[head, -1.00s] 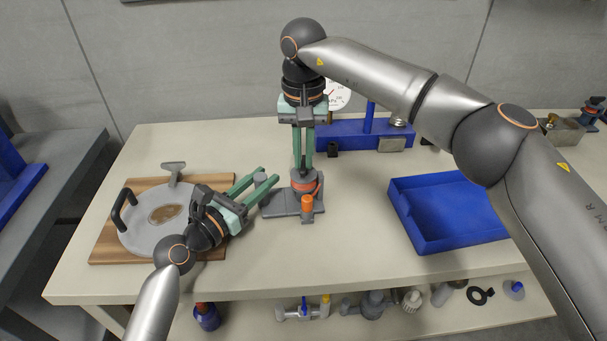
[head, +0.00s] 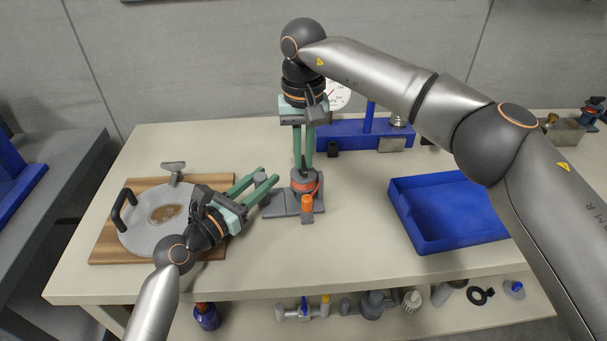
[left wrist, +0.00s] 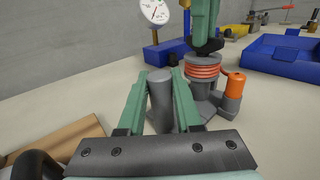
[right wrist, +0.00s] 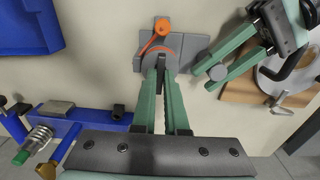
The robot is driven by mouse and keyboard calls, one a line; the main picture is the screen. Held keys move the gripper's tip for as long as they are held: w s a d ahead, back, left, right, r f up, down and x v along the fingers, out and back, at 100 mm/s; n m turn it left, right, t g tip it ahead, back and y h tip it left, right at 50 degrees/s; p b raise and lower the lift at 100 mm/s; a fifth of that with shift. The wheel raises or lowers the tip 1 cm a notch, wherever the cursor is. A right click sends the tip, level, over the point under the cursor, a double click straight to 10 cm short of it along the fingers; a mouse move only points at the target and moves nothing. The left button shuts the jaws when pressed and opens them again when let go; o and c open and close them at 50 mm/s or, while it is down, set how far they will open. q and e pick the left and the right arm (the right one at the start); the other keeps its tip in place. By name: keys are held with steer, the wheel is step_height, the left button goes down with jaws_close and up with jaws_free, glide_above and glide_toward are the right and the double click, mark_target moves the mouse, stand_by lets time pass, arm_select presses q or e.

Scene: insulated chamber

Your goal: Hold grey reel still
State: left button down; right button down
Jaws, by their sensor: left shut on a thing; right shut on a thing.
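The grey reel (head: 305,186) carries orange-red windings and stands upright on a grey base plate (head: 282,206). It also shows in the left wrist view (left wrist: 203,88). An orange-topped grey part (head: 307,208) stands at its front. My left gripper (head: 268,180) is shut on a grey round post (left wrist: 160,100) at the left end of the base, beside the reel. My right gripper (head: 303,166) points down from above and is shut on the dark piece at the reel's top; its fingers partly hide that piece. The right wrist view shows the windings (right wrist: 172,45) beyond the fingertips.
A blue stand with a dial gauge (head: 338,95) is behind the reel. An empty blue tray (head: 440,243) lies to the right. A grey round plate with a black handle (head: 125,210) rests on a wooden board at the left. Table space in front of the reel is clear.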

mark_target(303, 163)
arm_select(q)
steer(key=shift+a+f, duration=0.1)
steer(key=shift+f, duration=0.35)
arm_select(e)
steer(key=c, duration=1.1)
jaws_free()
steer(key=shift+r, duration=3)
arm_select(q)
steer(key=c, duration=0.8)
jaws_free()
steer(key=shift+r, duration=0.1)
steer(key=shift+c, duration=0.2)
arm_select(e)
steer(key=shift+f, duration=0.1)
arm_select(q)
steer(key=o, duration=0.3)
steer(key=shift+r, duration=0.15)
steer(key=shift+p+v, duration=0.3)
steer(key=shift+v, duration=4.15)
arm_select(e)
steer(key=shift+r, duration=0.3)
